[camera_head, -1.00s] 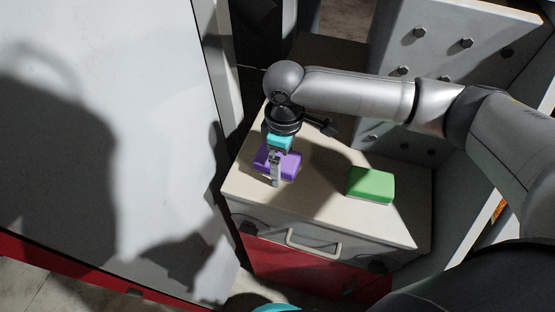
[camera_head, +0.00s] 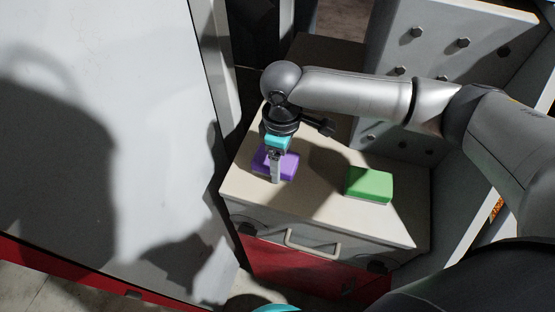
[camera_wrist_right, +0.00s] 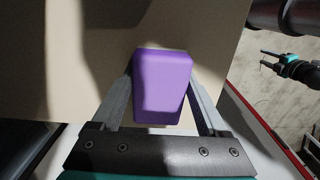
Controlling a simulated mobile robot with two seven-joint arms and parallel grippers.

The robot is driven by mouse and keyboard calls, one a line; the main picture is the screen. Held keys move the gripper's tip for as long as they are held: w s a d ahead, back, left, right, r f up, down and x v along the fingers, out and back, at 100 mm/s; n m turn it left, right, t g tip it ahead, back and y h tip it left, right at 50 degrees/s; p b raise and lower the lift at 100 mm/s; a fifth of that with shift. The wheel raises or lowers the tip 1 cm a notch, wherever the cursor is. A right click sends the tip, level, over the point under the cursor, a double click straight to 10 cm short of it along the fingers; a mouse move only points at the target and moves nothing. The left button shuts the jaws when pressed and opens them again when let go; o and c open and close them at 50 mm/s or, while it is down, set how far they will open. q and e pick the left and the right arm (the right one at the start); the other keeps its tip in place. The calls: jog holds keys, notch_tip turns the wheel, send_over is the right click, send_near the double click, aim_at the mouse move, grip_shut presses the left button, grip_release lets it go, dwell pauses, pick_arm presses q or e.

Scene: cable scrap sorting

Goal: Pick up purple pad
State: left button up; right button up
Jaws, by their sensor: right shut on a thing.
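The purple pad (camera_head: 289,165) is a rounded block at the left end of the cabinet's pale top. My right gripper (camera_head: 275,178) points down over it from above. In the right wrist view the purple pad (camera_wrist_right: 162,85) sits between the two fingers, one along each side, and the gripper is shut on it. I cannot tell whether the pad is clear of the surface. My left gripper (camera_wrist_right: 267,59) shows small at the right edge of the right wrist view, its fingers apart and empty, away from the pad.
A green pad (camera_head: 369,184) lies to the right on the cabinet top (camera_head: 312,205), with bare surface between. The cabinet has a drawer handle (camera_head: 313,245) in front. A large white panel (camera_head: 110,120) stands left, and a grey bolted panel (camera_head: 440,60) stands behind right.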

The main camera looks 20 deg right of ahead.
jog(key=shift+r, duration=0.1)
notch_tip(320, 180, up, 20)
jog(key=shift+p, duration=0.4)
jog(key=o, duration=0.9)
jog(key=shift+c, duration=0.2)
jog(key=c, duration=0.7)
